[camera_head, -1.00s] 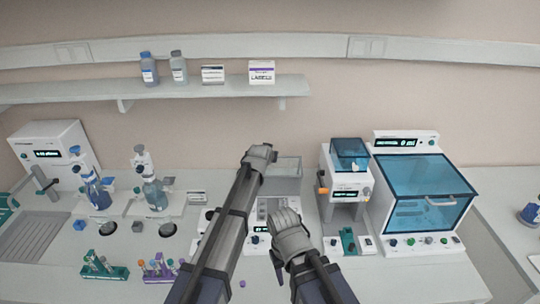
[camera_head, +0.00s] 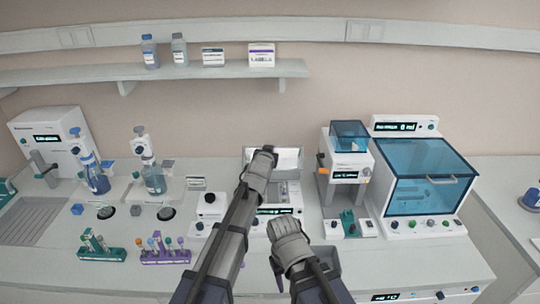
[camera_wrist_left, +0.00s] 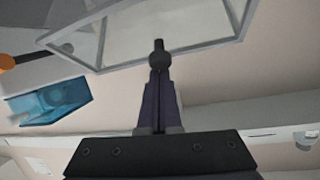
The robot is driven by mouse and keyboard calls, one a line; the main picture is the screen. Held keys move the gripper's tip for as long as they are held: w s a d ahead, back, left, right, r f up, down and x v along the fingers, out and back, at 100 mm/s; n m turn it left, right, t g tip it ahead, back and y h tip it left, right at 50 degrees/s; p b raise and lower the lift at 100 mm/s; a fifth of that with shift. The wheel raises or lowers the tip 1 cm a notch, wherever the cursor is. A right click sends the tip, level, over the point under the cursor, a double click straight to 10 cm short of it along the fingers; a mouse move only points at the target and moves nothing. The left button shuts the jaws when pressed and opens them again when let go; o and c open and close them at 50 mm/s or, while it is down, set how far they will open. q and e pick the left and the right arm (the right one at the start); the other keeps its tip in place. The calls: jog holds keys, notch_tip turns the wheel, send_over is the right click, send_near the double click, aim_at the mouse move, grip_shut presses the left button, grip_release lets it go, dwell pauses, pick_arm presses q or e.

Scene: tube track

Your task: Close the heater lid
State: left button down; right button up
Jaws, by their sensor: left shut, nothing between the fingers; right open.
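The heater (camera_head: 292,197) is a white bench unit with a small display near the middle of the bench, partly hidden by my left arm. Its lid (camera_head: 288,160) stands raised at the back, a clear panel with a grey frame. In the left wrist view the lid (camera_wrist_left: 185,25) fills the top. My left gripper (camera_wrist_left: 158,75) is shut and empty, its tip at or very near the frame's lower edge; contact cannot be told. In the head view its fingers are hidden at the arm's far end. My right gripper (camera_head: 287,230) is open, over the bench front.
A white device with a blue cover (camera_head: 345,170) and a larger blue-windowed unit (camera_head: 425,180) stand to the right. Tube racks (camera_head: 165,257) and blue-liquid bottles (camera_head: 154,180) are at left. A shelf (camera_head: 200,74) runs above. Open bench lies front left.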

pick_arm(q)
jog(key=shift+s+f+b, duration=0.3)
jog(key=shift+s+f, duration=0.1)
jog(key=shift+s, duration=0.2)
jog(key=s+f+b, duration=1.2)
jog(key=f+b, duration=0.2)
jog(key=shift+s+f, duration=0.2)
jog(key=shift+f, duration=0.05)
jog(key=shift+s, duration=0.1)
notch_tip(320, 180, up, 6)
jog(key=d+p, duration=0.2)
jog(key=p, duration=0.2)
jog(key=s+a+f+b, duration=0.1)
jog(key=s+f+b, duration=0.5)
jog(key=shift+s+a+f+t+h, duration=0.3)
jog(key=shift+s+a+t, duration=0.05)
jog(key=shift+s+t, duration=0.05)
